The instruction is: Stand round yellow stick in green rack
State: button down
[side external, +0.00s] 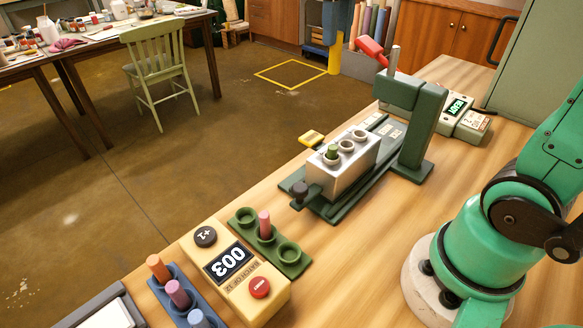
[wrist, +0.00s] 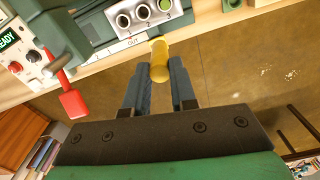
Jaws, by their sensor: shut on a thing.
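My gripper (wrist: 160,92) is shut on the round yellow stick (wrist: 159,62), which shows between the two fingers in the wrist view. There the stick appears beyond the table edge, over the floor, past the metal block. In the side view I cannot clearly make out my gripper or the stick against the background. The green rack (side external: 286,268) is at lower middle in the side view. A pinkish-red stick (side external: 264,224) stands in its middle cup; its two end cups are empty.
A metal block (side external: 345,178) with three holes sits at a green press (side external: 412,120); a green stick (side external: 332,153) stands in its near hole. A red lever (side external: 371,50) rises behind.

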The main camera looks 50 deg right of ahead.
jog(key=shift+w+a+f+n, duration=0.45)
jog(key=shift+a+f+n, duration=0.4)
jog(key=shift+a+f, duration=2.2)
jog(key=shift+w+a+f+n, duration=0.4)
jog(key=shift+a+f+n, duration=0.4)
jog(key=shift+a+f, duration=2.2)
jog(key=shift+w+a+f+n, duration=0.45)
jog(key=shift+a+f+n, duration=0.4)
jog(key=shift+a+f, duration=2.15)
jog(key=shift+d+f, duration=0.2)
jog(key=shift+f, duration=0.55)
jog(key=shift+f, duration=0.45)
jog(key=c, duration=0.6)
grip_release()
jog(key=shift+c, duration=0.2)
jog(key=shift+r, duration=0.1)
